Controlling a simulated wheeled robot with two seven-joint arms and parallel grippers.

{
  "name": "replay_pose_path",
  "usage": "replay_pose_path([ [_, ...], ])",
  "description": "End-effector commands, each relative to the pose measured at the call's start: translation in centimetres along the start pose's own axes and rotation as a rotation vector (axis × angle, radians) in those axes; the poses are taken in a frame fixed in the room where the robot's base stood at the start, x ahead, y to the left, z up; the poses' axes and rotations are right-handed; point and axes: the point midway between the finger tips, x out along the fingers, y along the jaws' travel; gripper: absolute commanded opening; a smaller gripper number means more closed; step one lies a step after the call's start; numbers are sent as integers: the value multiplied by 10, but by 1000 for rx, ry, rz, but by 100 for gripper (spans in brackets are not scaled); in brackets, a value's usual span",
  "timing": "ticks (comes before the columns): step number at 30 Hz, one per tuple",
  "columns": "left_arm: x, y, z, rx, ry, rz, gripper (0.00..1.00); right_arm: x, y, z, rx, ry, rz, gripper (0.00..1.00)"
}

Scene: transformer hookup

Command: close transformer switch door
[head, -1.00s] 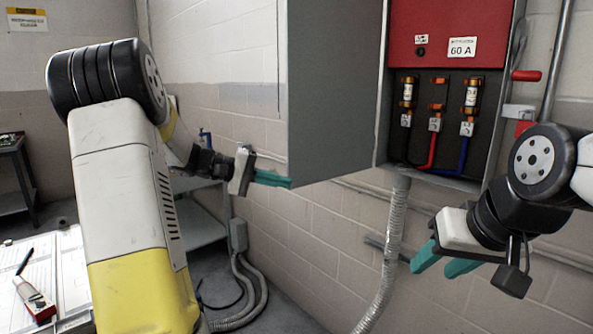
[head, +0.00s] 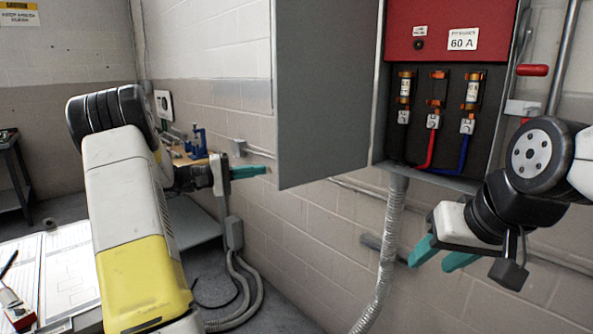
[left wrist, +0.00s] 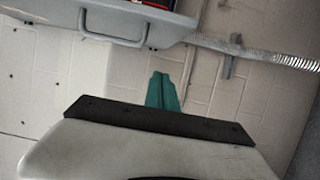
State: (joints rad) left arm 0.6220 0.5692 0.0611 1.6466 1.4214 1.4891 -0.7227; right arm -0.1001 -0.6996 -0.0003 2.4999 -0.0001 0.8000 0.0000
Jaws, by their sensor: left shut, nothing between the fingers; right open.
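The grey switch door (head: 322,95) stands open to the left of the switch box (head: 445,120), which has a red panel and a 60 A label. My left gripper (head: 262,171) is shut and empty, just left of the door's lower outer edge; I cannot tell whether it touches. In the left wrist view its teal fingertips (left wrist: 161,92) lie together, below a grey metal part with a handle (left wrist: 110,28). My right gripper (head: 440,254) is open and empty, below the box's lower right.
A red-handled lever (head: 532,70) sticks out at the box's right side. A flexible conduit (head: 385,250) runs down from the box. A bench with a blue tool (head: 198,142) stands behind my left arm. Papers lie on a table (head: 55,275) at lower left.

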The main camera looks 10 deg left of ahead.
Motion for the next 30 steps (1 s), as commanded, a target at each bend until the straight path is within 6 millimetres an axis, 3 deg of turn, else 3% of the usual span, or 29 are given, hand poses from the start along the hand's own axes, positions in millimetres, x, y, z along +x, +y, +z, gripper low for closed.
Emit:
replay_pose_path([
  [15, 100, 0, 2, -1, -4, -1, 0, 0, 0, 0, 0, 0, 0, 43],
  [21, 103, 0, 30, -1, -1, -2, 0, 0, 0, 0, 0, 0, 0, 43],
  [30, 105, 0, 40, -1, 0, -2, 0, 0, 0, 0, 0, 0, 0, 43],
])
